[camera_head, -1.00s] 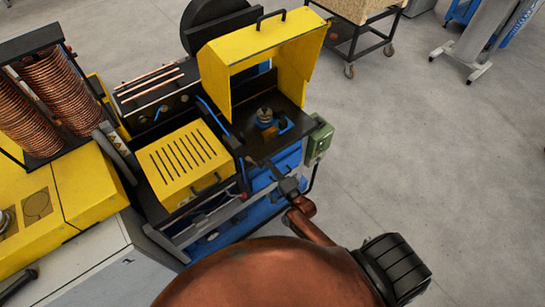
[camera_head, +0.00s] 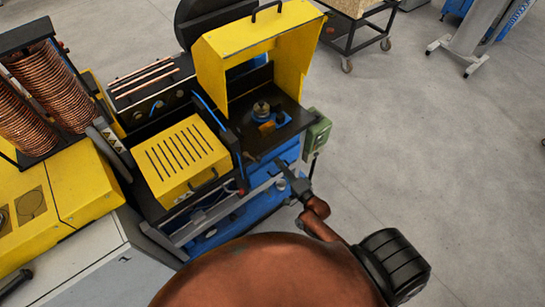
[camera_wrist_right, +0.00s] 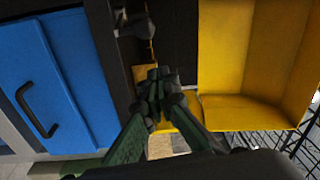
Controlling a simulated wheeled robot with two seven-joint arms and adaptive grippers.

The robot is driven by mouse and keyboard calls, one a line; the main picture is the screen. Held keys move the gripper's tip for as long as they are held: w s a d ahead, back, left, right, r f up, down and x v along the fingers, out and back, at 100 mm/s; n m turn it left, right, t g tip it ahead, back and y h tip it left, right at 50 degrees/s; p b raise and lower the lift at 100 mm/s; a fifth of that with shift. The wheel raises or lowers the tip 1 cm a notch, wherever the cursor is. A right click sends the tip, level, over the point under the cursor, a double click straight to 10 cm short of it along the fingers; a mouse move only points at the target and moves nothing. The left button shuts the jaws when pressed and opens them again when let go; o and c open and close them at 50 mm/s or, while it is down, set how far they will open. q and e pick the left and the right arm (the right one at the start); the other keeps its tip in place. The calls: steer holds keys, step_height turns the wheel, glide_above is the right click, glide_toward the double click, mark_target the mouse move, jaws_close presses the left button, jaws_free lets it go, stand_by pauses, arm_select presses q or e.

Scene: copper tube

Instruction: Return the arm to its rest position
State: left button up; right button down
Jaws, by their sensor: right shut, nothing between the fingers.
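My right gripper (camera_head: 281,163) is shut and empty. It is in front of the yellow and blue machine, at the front edge of its black work surface (camera_head: 285,133). In the right wrist view the fingertips (camera_wrist_right: 158,76) are together with nothing between them. My copper-coloured right arm (camera_head: 318,222) reaches up to it from the bottom of the head view. My left gripper is not in view.
The raised yellow guard (camera_head: 222,50) stands over a small blue fixture (camera_head: 265,115). A green box (camera_head: 317,132) is on the machine's right side. A slotted yellow cover (camera_head: 180,158) is to the left. Copper coils (camera_head: 58,85) are at far left. Open grey floor (camera_head: 440,150) lies right.

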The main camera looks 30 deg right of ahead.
steer(key=s+d+f+n+g+b, duration=0.1)
steer(key=s+f+n+g+b, duration=0.15)
steer(key=s+f, duration=0.65)
steer(key=s+f+n+g+h+b, duration=0.1)
steer(key=s+f+n+g, duration=0.15)
steer(key=f, duration=1.35)
steer(key=s+d+f+n+g+b, duration=0.1)
steer(key=s+f+n+g+b, duration=0.15)
steer(key=s+f, duration=0.65)
arm_select(q)
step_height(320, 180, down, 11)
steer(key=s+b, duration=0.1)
steer(key=b, duration=0.4)
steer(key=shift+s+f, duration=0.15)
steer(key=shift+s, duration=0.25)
arm_select(e)
steer(key=s+a+f+n+g+h, duration=0.1)
steer(key=s+f+n+g, duration=0.8)
steer(key=s+f, duration=1.8)
steer(key=shift+s+a+g, duration=0.25)
steer(key=shift+s+g, duration=0.2)
steer(key=shift+s, duration=0.6)
